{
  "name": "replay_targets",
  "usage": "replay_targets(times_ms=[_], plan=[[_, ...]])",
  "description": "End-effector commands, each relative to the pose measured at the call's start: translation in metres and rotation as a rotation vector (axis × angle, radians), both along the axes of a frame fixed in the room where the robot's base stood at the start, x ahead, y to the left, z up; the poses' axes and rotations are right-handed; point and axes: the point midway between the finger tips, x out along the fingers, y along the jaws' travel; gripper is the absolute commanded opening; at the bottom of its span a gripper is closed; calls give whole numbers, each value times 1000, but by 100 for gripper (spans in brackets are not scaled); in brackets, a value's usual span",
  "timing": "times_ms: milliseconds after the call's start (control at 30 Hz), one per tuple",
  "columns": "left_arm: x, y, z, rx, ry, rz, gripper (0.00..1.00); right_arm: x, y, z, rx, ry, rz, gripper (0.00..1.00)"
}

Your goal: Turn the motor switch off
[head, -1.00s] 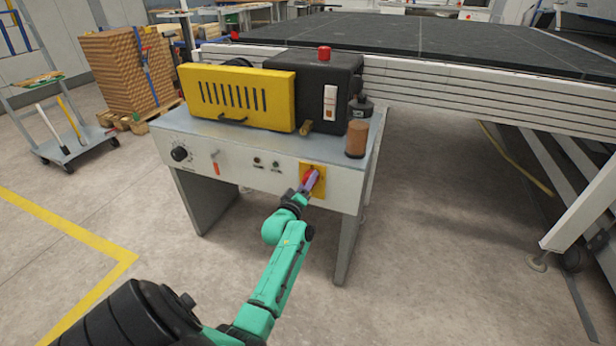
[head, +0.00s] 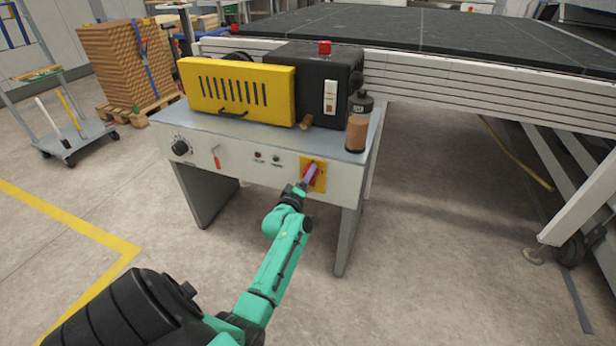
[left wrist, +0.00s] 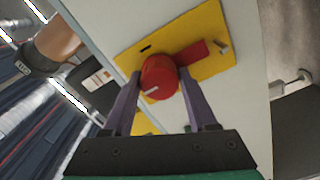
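The motor switch is a round red knob (head: 311,173) on a yellow plate (head: 319,187), at the right of the grey machine's front panel. In the left wrist view the red knob (left wrist: 159,76) has a short white mark toward its lower left, and a red tab extends to its right over the yellow plate (left wrist: 205,65). My left gripper (head: 306,184) is at the knob. In the left wrist view its purple fingers (left wrist: 160,85) stand on either side of the knob and appear to touch it. My right gripper is not in view.
The panel (head: 235,165) also has a black dial (head: 180,148), an orange lever (head: 216,158) and small buttons. A yellow cover (head: 238,91), a black housing (head: 310,80) and a brown container (head: 357,132) are on top. The floor in front is clear.

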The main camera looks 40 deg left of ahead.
Motion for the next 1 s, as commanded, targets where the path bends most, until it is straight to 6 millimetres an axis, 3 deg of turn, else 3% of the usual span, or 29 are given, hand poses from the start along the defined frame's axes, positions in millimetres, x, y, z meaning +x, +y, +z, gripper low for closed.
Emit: replay_targets(times_ms=[467,567,900,1000], plan=[[-7,-3,0,3,2,0,84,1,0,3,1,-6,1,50],[-23,-8,1,1,3,0,84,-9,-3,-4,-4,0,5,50],[-111,-38,1,1,5,1,84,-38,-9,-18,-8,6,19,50],[-128,-45,0,2,3,0,84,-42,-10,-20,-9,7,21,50]])
